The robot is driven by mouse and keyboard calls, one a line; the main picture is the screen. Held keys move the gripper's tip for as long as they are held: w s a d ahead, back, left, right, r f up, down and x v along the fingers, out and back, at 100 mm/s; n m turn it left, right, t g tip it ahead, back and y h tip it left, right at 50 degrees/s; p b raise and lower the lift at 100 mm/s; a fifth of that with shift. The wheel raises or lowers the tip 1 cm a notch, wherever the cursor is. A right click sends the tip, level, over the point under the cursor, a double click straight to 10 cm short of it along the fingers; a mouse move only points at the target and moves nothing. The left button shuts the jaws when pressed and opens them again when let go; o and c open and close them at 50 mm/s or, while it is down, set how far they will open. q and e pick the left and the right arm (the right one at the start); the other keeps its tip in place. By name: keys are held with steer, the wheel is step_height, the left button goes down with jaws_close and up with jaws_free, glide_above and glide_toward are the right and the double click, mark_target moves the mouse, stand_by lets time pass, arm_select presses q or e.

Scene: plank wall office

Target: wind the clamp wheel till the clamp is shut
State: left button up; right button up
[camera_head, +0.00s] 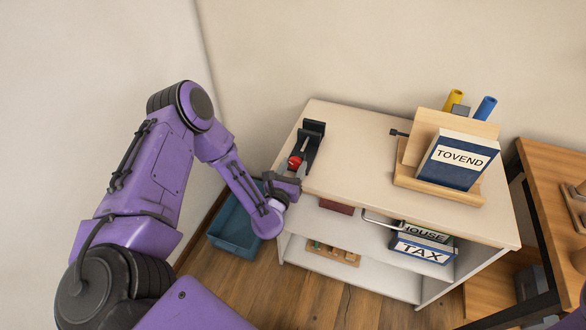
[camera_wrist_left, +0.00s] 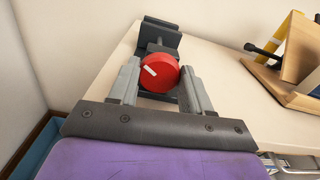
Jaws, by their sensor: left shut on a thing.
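The clamp (camera_head: 311,138) is a dark grey device at the left end of the cream shelf top. In the left wrist view its dark jaw plates (camera_wrist_left: 160,35) show beyond the wheel, and I cannot tell how far apart they are. The red clamp wheel (camera_head: 295,162) faces my gripper and has a white mark on its face in the left wrist view (camera_wrist_left: 159,72). My left gripper (camera_head: 300,172) is shut on the wheel, with one grey finger on each side of it in the left wrist view (camera_wrist_left: 160,82). My right gripper is not in view.
A wooden stand (camera_head: 411,179) holds a blue TOVEND book (camera_head: 455,165) on the right of the top. Yellow (camera_head: 453,102) and blue (camera_head: 485,108) tubes stand behind it. A teal bin (camera_head: 232,231) sits on the floor at left. The middle of the top is clear.

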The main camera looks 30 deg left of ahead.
arm_select(q)
steer(key=m+b, duration=0.1)
steer(key=m, duration=0.2)
steer(key=shift+f, duration=0.15)
steer(key=shift+d+m+b, duration=0.1)
steer(key=shift+m+b, duration=0.4)
steer(key=shift+m, duration=1)
steer(key=o, duration=1.1)
steer(key=shift+c, duration=0.2)
steer(key=b+v, duration=0.3)
steer(key=v, duration=0.7)
steer(key=shift+s, duration=0.25)
steer(key=shift+d, duration=0.1)
